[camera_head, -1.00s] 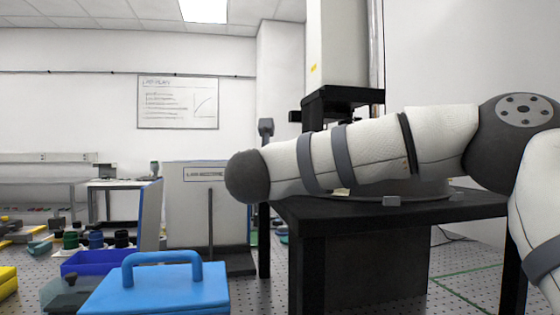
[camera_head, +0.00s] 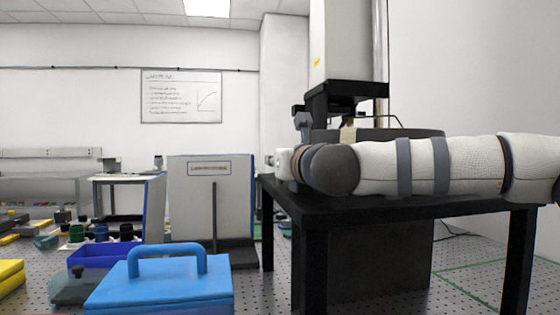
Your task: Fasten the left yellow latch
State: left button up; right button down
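I cannot make out a yellow latch in the head view. The tall white instrument (camera_head: 345,40) stands on a black table (camera_head: 300,212), with a dark round base partly behind my arm. My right arm comes in from the right across the table front and covers part of the instrument. A small dark piece (camera_head: 303,124) shows just above the arm's near end; it may be part of my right gripper, but no fingers can be told apart. My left arm and gripper are not in view.
A blue case with a handle (camera_head: 160,285) stands in front at lower left, beside a dark blue bin (camera_head: 105,254). A yellow block (camera_head: 10,275) lies at the left edge. A white labelled panel (camera_head: 210,200) stands left of the table. Perforated floor is open at right.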

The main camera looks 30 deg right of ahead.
jog(key=shift+f, duration=0.1)
jog(key=c, duration=1.7)
grip_release()
jog(key=s, duration=0.4)
jog(key=s+a, duration=0.1)
jog(key=s, duration=0.6)
jog(key=shift+s+a, duration=0.2)
jog(key=shift+s, duration=0.2)
